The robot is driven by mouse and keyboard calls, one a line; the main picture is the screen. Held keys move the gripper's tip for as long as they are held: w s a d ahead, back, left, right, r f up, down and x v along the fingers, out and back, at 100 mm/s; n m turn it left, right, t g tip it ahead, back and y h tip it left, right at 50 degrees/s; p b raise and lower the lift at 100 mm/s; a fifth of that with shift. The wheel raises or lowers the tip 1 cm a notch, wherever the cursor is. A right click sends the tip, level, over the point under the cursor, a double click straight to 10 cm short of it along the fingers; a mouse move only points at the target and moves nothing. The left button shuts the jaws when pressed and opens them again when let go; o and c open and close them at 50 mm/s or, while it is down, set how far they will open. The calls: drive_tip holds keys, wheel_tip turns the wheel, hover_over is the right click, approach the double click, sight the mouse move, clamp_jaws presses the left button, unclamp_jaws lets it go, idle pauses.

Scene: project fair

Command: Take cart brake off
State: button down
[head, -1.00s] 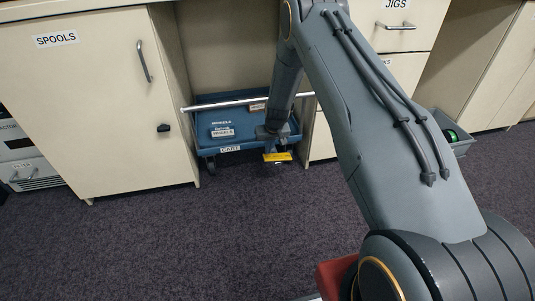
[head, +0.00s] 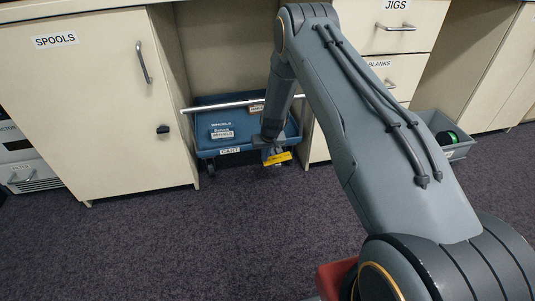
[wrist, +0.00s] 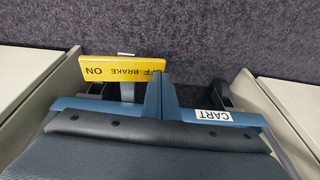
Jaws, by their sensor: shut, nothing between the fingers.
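The blue cart (head: 204,152) stands in the bay under the counter, with a CART label on its front edge. Its yellow brake pedal (head: 280,158) sticks out low at the front right and is tilted, right end higher in the head view. In the wrist view the pedal (wrist: 115,69) reads OFF BRAKE ON upside down, ON at the left and OFF at the right. My gripper (wrist: 162,82) is shut and empty, its fingertips at the OFF end and covering part of that word. In the head view my gripper (head: 266,156) is at the pedal's left end. Contact looks likely but is partly hidden.
The cart's silver handle bar (head: 235,104) crosses the bay beside my arm. The SPOOLS cabinet (head: 100,110) is at left, drawers (head: 400,60) at right. A grey bin (head: 455,148) stands further right. The carpet (head: 150,240) in front is clear.

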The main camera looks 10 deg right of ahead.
sight(243, 102)
drive_tip(key=shift+r+p, duration=0.45)
drive_tip(key=shift+r, duration=0.35)
drive_tip(key=shift+r, duration=0.3)
drive_tip(key=s+a+r+p, duration=0.2)
drive_tip(key=r+p, duration=0.1)
drive_tip(key=r, duration=0.8)
drive_tip(key=s+a+r+p, duration=0.3)
drive_tip(key=r, duration=0.8)
drive_tip(key=shift+s+a+p, duration=0.25)
drive_tip(key=shift+s+p, duration=0.1)
